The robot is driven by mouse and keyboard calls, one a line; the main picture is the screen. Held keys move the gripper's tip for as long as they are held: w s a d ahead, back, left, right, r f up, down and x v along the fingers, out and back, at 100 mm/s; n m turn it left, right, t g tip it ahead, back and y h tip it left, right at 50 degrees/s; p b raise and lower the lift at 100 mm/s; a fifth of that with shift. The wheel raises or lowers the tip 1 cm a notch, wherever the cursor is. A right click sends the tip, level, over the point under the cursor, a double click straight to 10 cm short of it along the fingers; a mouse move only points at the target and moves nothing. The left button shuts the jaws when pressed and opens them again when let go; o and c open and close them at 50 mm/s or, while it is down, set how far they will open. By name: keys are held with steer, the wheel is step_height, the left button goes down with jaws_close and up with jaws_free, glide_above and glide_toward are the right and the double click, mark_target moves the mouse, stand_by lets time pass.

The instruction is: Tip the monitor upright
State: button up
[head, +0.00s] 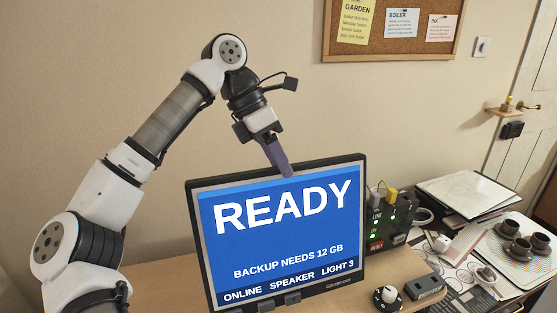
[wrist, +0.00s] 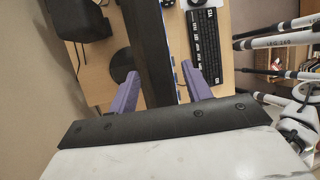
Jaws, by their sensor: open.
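The monitor (head: 277,262) stands on the desk in the head view, its lit blue screen reading READY and facing me. It looks close to upright; I cannot tell any slight lean. In the wrist view its dark top edge (wrist: 150,50) runs between my fingers, with its round black foot (wrist: 121,64) on the desk below. My gripper (head: 284,168) points down at the monitor's top edge. Its purple fingers (wrist: 160,80) are open, one on each side of the monitor, with visible gaps. The far finger is hidden in the head view.
A wooden desk (head: 165,284) lies beneath. Right of the monitor stand a dark box with green lights (head: 376,246), a knob (head: 388,298) and a grey device (head: 425,289). Cups (head: 509,228) sit farther right. A keyboard (wrist: 206,45) lies on the screen side.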

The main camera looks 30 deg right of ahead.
steer(key=shift+s+d+f, duration=0.1)
steer(key=shift+s+f, duration=0.05)
steer(key=shift+f, duration=0.15)
jaws_close()
